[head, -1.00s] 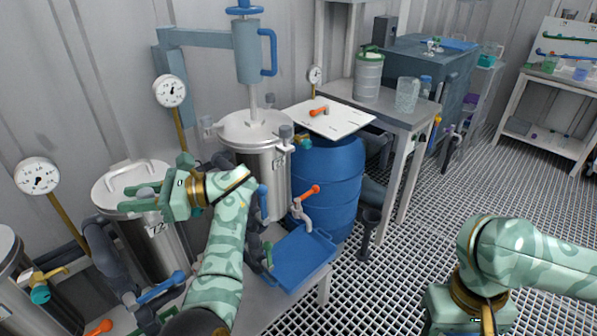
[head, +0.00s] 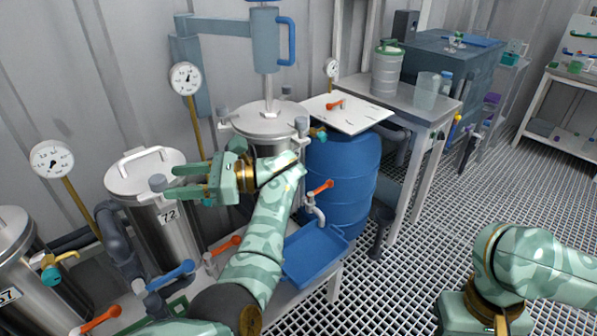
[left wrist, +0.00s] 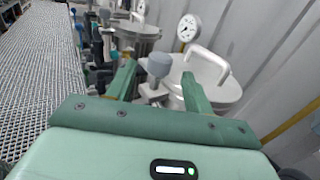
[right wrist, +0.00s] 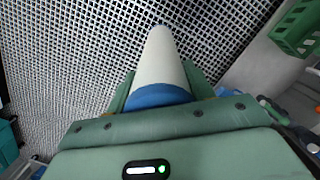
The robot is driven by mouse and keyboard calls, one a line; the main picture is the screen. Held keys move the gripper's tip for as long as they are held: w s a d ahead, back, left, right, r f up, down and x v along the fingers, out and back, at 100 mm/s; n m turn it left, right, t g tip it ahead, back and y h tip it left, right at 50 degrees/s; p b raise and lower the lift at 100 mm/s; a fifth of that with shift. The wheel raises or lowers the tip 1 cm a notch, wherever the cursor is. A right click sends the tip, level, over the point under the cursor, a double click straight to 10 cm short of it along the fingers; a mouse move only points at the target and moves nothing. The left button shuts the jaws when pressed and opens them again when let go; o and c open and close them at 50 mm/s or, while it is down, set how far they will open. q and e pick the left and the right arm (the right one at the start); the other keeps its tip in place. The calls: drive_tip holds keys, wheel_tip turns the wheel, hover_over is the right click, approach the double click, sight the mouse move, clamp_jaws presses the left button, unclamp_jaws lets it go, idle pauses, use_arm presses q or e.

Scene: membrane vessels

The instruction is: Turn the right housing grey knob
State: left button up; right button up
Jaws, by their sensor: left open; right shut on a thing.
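The steel housing marked 72 (head: 170,232) stands left of centre in the head view, with a lid handle (head: 137,156) and a grey knob (head: 157,182) at its rim. My left gripper (head: 173,183) is open, its fingers pointing left toward that knob. In the left wrist view, the grey knob (left wrist: 158,66) shows between the two fingers and beyond them; I see no contact. Another steel housing (head: 262,128) with several grey knobs stands behind my left gripper. My right gripper (right wrist: 160,88) is shut on a white tapered thing with a blue band (right wrist: 158,60).
A third steel housing (head: 30,275) is at the left edge. Pressure gauges (head: 185,78) stand on yellow stems by the wall. A blue tray (head: 313,258) and orange-handled taps (head: 322,187) are near a blue barrel (head: 345,165). The grating floor (head: 410,270) at right is open.

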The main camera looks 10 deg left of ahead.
use_arm(q)
drive_tip(key=b+v, duration=0.2)
drive_tip(key=v, duration=0.3)
drive_tip(key=shift+w+d, duration=0.1)
drive_tip(key=shift+d, duration=0.1)
use_arm(e)
wheel_tip(320, 180, down, 4)
drive_tip(key=shift+w, duration=0.15)
idle(0.8)
